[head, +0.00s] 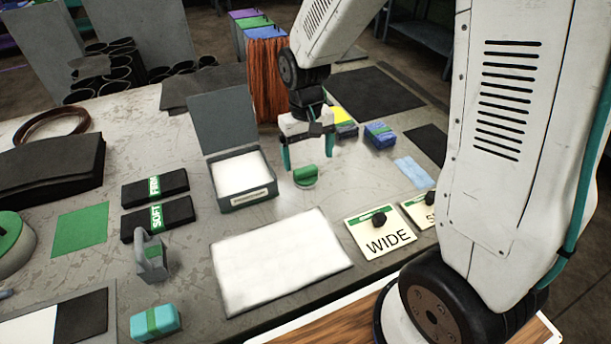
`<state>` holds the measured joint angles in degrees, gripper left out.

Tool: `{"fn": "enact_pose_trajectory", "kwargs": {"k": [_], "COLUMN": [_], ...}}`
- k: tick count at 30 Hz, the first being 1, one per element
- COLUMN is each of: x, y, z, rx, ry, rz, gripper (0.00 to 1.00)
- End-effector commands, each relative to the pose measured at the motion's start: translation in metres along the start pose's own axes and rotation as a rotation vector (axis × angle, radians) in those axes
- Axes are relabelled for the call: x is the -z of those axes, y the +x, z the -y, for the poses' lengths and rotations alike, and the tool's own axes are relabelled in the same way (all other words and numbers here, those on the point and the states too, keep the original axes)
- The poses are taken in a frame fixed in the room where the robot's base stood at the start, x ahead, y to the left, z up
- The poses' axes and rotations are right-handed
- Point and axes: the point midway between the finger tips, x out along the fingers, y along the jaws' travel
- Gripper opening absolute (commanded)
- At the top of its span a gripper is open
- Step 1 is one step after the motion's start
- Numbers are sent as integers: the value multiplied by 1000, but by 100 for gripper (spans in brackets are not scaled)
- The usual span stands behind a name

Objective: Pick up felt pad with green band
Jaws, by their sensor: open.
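My gripper (308,156) is open, pointing down, with its fingers spread above a small green piece with a pale lower edge (306,176) on the grey table. I cannot tell whether the fingers reach down beside it. Other small pieces have a green band: a turquoise block (155,322) at the front left and a blue block (380,135) right of my gripper. A yellow and dark block (344,123) lies partly hidden behind my gripper. I cannot tell for certain which of these is the felt pad.
An open grey box with white filling (243,175) stands left of my gripper. A white pad (280,258) lies in front. Two black bundles with green labels (155,188), a grey clamp-like tool (151,257) and a "WIDE" knob plate (383,243) are around it.

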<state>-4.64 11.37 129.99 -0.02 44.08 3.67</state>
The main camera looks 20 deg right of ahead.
Motion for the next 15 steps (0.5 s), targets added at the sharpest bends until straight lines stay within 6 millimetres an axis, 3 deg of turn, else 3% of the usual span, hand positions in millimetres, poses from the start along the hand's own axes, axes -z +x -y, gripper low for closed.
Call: {"fn": "enact_pose_trajectory", "kwargs": {"k": [1, 3, 15], "x": [15, 23, 26], "y": [-3, -5, 42], "z": [1, 1, -2], "rx": [4, 6, 7], "ry": [7, 13, 18], "rz": [-49, -85, -90], "gripper": [87, 87, 87]}}
